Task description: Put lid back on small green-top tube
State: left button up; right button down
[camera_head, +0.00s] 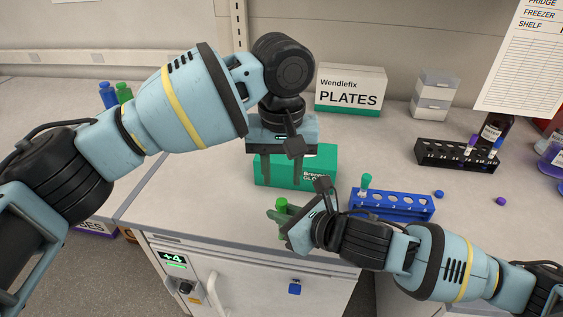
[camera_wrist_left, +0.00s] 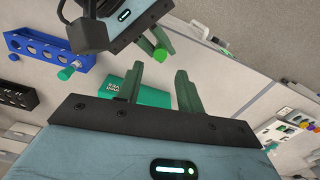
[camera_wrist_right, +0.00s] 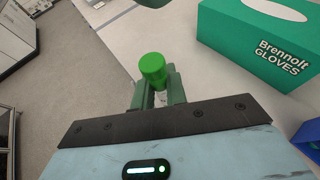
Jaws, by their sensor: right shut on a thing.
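My right gripper (camera_head: 283,219) is shut on a small tube with a bright green top (camera_head: 281,204), in front of the bench's front edge. In the right wrist view the green top (camera_wrist_right: 152,68) stands above the fingers, with a bit of clear body (camera_wrist_right: 160,98) between them. The rest of the tube is hidden, so I cannot tell how firmly the top is seated. My left gripper (camera_head: 284,165) is open and empty, above and behind the tube, in front of the glove box. Its parted fingers also show in the left wrist view (camera_wrist_left: 173,88).
A blue rack (camera_head: 392,207) holding a teal-topped tube (camera_head: 366,182) stands right of the tube. A green glove box (camera_head: 325,165) is behind. Loose blue (camera_head: 439,194) and purple (camera_head: 501,201) caps lie right. A black rack (camera_head: 457,156) stands farther back. Left bench is mostly clear.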

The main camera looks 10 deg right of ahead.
aim_at(281, 201)
pick_arm(q)
jog(key=n, duration=0.2)
jog(key=r+n, duration=0.1)
jog(key=n, duration=0.4)
jog(key=shift+r, duration=0.4)
jog(key=shift+f, duration=0.1)
jog(key=shift+f, duration=3.95)
jog(key=shift+c, duration=0.5)
grip_shut()
jog(key=m, duration=0.2)
jog(key=shift+m, duration=0.4)
jog(key=m, duration=0.3)
jog(key=shift+m, duration=0.3)
